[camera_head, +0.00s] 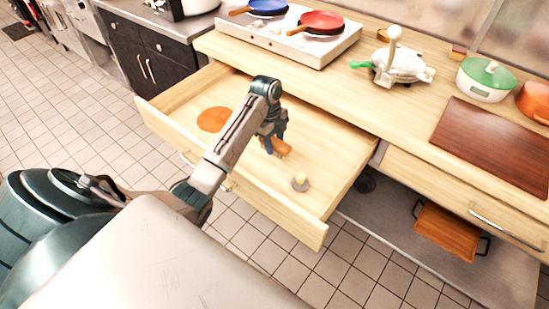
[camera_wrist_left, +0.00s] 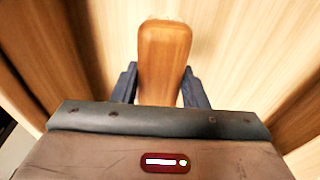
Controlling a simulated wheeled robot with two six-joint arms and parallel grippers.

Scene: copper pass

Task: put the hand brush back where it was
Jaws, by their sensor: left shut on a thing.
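The hand brush (camera_head: 281,148) shows as a small orange-brown wooden piece inside the open drawer (camera_head: 324,233). My left gripper (camera_head: 272,145) reaches down into the drawer and is shut on the brush. In the left wrist view the brush's wooden back or handle (camera_wrist_left: 165,58) stands between the two fingers (camera_wrist_left: 160,88), over pale wood. My right gripper is in neither view.
A flat orange disc (camera_head: 213,119) and a small round grey-and-yellow object (camera_head: 300,182) lie in the drawer. Above is the counter with a stove (camera_head: 290,38), a waffle-iron-like appliance (camera_head: 398,66), a green-lidded pot (camera_head: 484,80) and a brown board (camera_head: 493,146). An orange tray (camera_head: 447,232) sits on the lower shelf.

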